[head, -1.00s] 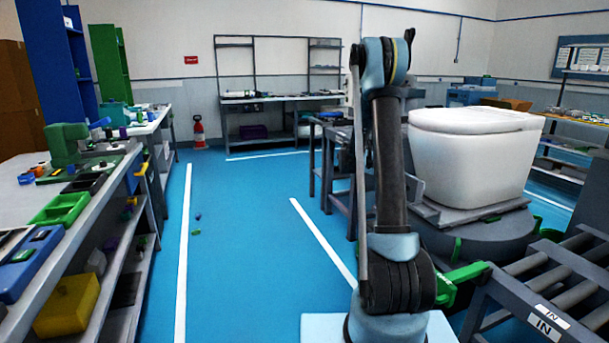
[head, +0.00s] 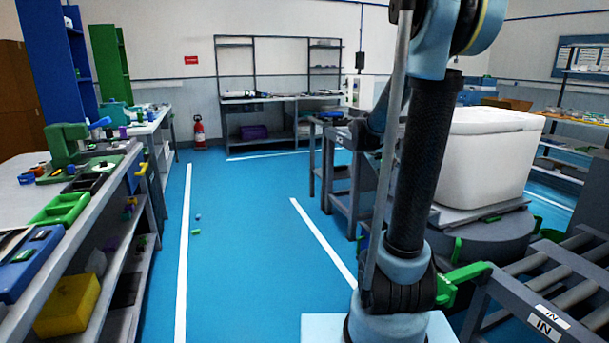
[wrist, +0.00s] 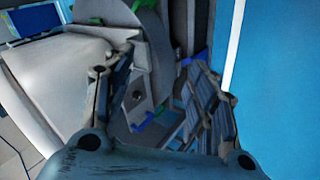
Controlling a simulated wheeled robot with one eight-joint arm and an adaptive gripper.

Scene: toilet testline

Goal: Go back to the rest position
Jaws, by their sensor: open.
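My gripper (wrist: 160,100) shows in the wrist view with its two fingers spread apart and nothing between them. Beyond the fingers are the white toilet (wrist: 62,88), at the left, and grey machine parts. In the head view my arm rises in front of the toilet (head: 490,155) and covers its left part. The toilet stands on a round grey turntable (head: 480,240). My gripper cannot be made out in the head view.
A roller conveyor (head: 560,275) marked IN lies at the right, close to my arm. A long workbench (head: 95,195) with trays runs along the left. A grey table (head: 335,165) stands behind my arm.

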